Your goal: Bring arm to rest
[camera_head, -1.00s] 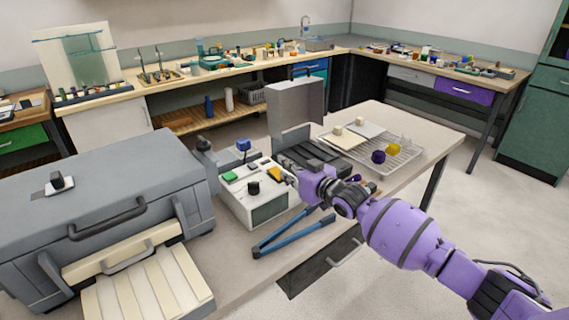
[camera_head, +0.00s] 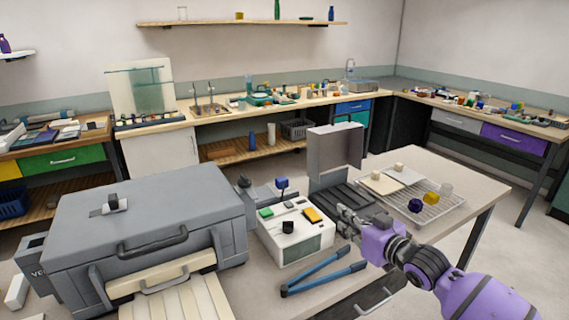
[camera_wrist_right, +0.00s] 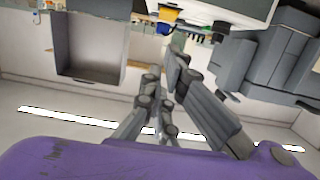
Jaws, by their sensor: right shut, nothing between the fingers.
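My right arm comes in from the lower right in the head view, with its purple links over the right part of the bench (camera_head: 455,175). Its gripper (camera_head: 343,212) is shut and empty, just right of the white control box (camera_head: 295,252) and in front of the dark ribbed plate. Whether it touches anything there I cannot tell. In the right wrist view the grey fingers (camera_wrist_right: 172,75) show together with nothing held between them. My left gripper is in neither view.
Blue tongs (camera_head: 322,276) lie on the bench before the box. A large grey machine (camera_head: 150,215) stands left. A wire rack (camera_head: 452,207) with small purple and yellow pieces is at the right. An upright grey lid (camera_head: 335,155) stands behind the gripper.

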